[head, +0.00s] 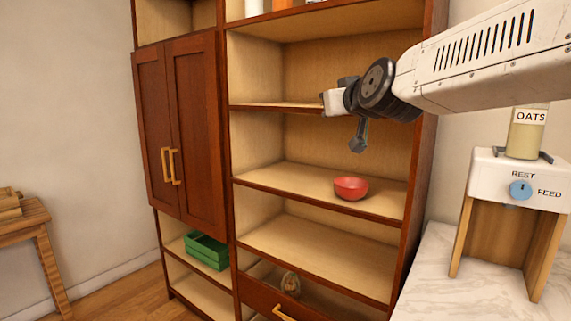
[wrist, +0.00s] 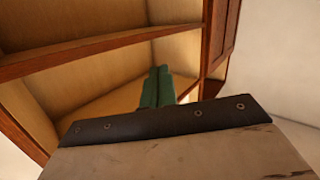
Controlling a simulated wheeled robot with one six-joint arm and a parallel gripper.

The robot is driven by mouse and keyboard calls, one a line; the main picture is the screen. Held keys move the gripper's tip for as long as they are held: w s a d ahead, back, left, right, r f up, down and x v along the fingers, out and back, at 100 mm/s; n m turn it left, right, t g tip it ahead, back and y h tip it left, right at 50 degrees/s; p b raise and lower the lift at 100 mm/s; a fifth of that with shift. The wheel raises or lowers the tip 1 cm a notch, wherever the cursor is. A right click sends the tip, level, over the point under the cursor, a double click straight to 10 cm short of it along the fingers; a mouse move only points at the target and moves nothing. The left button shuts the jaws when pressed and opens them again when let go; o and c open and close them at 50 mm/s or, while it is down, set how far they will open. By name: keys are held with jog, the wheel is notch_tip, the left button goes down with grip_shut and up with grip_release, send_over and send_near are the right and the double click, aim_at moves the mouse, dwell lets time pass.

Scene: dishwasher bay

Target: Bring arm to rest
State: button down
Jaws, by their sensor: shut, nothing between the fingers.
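My arm reaches in from the right in the head view, in front of the tall wooden shelf unit (head: 231,150). My gripper (head: 357,146) hangs at the arm's end, above and apart from a red bowl (head: 351,189) on a middle shelf. In the wrist view the fingers of my gripper (wrist: 159,70) lie together, shut and empty, with shelf boards behind them. The bowl does not show in the wrist view.
A green crate (head: 207,250) sits on a low shelf. Cupboard doors (head: 185,130) are closed. A drawer (head: 275,300) holds a brownish item.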

jog(key=s+d+f+m+g+h, duration=0.1)
jog(key=s+d+f+g, duration=0.3)
jog(key=s+f, duration=0.55)
jog(key=s+d+f+m+g+h, duration=0.1)
jog(key=s+d+f+g, duration=0.3)
jog(key=s+f, duration=0.5)
jog(key=s+d+f+m+g+h, duration=0.1)
jog(key=s+d+f+g, duration=0.2)
jog(key=s, duration=0.7)
jog(key=s+d+f+m+g+h, duration=0.1)
jog(key=s+d+f+g, duration=0.2)
jog(key=s+f, duration=0.3)
jog(key=s+d, duration=0.1)
jog(key=s, duration=0.3)
jog(key=shift+d+f+g, duration=0.2)
jog(key=shift+d+g, duration=0.1)
jog(key=shift+d, duration=0.1)
jog(key=shift+s, duration=0.1)
